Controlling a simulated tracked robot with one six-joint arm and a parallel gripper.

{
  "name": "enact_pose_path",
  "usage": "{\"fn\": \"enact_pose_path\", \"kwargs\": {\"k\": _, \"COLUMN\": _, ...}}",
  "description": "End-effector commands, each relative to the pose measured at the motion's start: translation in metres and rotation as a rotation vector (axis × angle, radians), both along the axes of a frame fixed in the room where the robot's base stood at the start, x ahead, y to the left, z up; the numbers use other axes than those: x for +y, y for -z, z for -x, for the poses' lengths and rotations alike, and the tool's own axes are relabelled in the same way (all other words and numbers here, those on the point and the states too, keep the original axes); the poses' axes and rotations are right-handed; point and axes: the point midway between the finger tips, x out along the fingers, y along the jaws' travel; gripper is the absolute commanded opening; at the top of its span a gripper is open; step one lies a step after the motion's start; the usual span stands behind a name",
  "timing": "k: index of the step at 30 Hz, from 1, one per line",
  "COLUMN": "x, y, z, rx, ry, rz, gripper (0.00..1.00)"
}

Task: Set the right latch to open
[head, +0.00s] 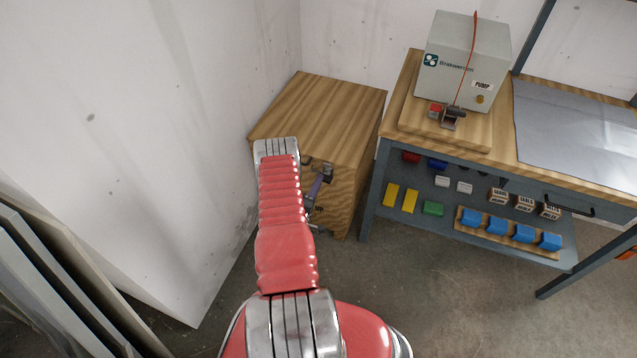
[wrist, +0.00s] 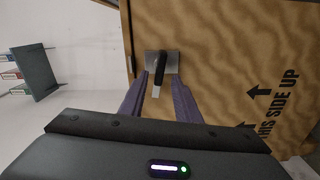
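The wooden crate (head: 325,115) stands against the wall in the head view, and its front face fills much of the wrist view (wrist: 235,60). On that face in the wrist view is a latch with a square grey metal plate (wrist: 173,58) and a dark lever (wrist: 159,72) that points down in the picture to a pale tip. My gripper (wrist: 162,80) has its two purple fingers apart, one on each side of the lever. I cannot tell whether either finger touches it. In the head view my gripper (head: 318,188) is at the crate's front, partly hidden by my arm.
A workbench (head: 500,155) stands right of the crate, with a grey pump box (head: 465,65) on top and several coloured blocks on its lower shelf (head: 380,215). Panels (head: 50,270) lean at the left. Bare floor lies in front of the bench.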

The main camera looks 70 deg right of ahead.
Motion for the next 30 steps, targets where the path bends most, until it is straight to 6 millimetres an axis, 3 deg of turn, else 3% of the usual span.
{"fn": "enact_pose_path", "kwargs": {"k": 18, "x": 0.103, "y": 0.001, "z": -0.011, "rx": 0.002, "ry": -0.005, "rz": -0.002, "gripper": 0.30}}
{"fn": "enact_pose_path", "kwargs": {"k": 24, "x": 0.119, "y": 0.001, "z": -0.012, "rx": 0.002, "ry": -0.002, "rz": -0.003, "gripper": 0.30}}
{"fn": "enact_pose_path", "kwargs": {"k": 30, "x": 0.120, "y": 0.001, "z": -0.012, "rx": 0.001, "ry": -0.002, "rz": -0.002, "gripper": 0.30}}
